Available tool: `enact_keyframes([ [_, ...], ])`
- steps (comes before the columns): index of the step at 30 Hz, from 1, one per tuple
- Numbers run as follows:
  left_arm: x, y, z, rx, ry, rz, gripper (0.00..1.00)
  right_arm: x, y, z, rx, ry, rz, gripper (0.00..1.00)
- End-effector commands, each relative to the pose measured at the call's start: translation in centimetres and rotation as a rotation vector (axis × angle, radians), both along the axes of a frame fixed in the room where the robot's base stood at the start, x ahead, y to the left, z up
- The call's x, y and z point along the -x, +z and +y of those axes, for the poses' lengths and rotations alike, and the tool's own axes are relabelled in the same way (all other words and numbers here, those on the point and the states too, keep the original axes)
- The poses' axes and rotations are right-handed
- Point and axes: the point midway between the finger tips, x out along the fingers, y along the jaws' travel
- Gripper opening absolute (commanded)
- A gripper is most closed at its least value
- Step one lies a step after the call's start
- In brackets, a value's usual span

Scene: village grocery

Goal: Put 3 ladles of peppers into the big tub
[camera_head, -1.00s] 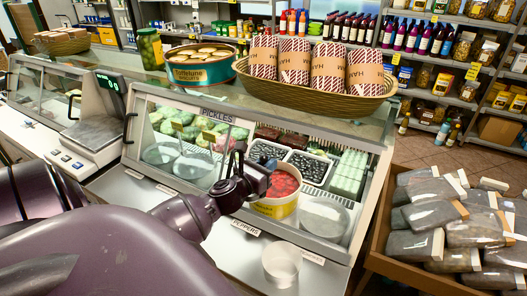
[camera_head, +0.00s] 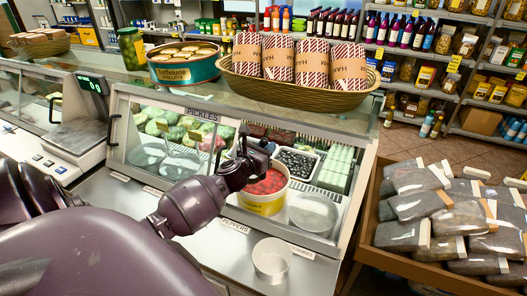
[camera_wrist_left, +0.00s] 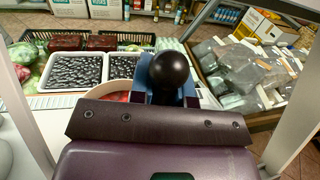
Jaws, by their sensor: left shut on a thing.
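A yellow-sided bucket of red peppers (camera_head: 264,201) stands at the open front of the glass case. My left gripper (camera_head: 262,152) is above its back edge, shut on a dark ladle, whose round black handle end (camera_wrist_left: 169,69) shows in the left wrist view. The ladle's bowl is hidden, so I cannot tell whether it holds peppers. A wide clear tub (camera_head: 314,213) stands just right of the peppers. My right gripper is not in view.
Trays of dark olives (camera_head: 298,163) and green pickles lie behind the glass. A wicker basket (camera_head: 300,96) of wrapped rolls and a biscuit tin (camera_head: 184,71) stand on top. A scale (camera_head: 82,120) is at left. A wooden crate (camera_head: 440,276) of packets is at right.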

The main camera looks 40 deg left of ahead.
Motion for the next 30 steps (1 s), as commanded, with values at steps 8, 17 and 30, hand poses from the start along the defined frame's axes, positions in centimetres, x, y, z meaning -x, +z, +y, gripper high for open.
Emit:
enact_keyframes([
  [8,-2.2,-1.1,0.7,0.001,0.000,-0.002,0.00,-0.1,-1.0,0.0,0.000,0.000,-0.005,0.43],
  [17,-3.7,-2.9,1.1,0.001,0.000,0.000,0.00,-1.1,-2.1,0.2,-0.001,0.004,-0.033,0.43],
  [30,-3.7,-6.8,1.1,0.001,0.000,0.001,0.00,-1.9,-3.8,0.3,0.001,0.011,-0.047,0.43],
])
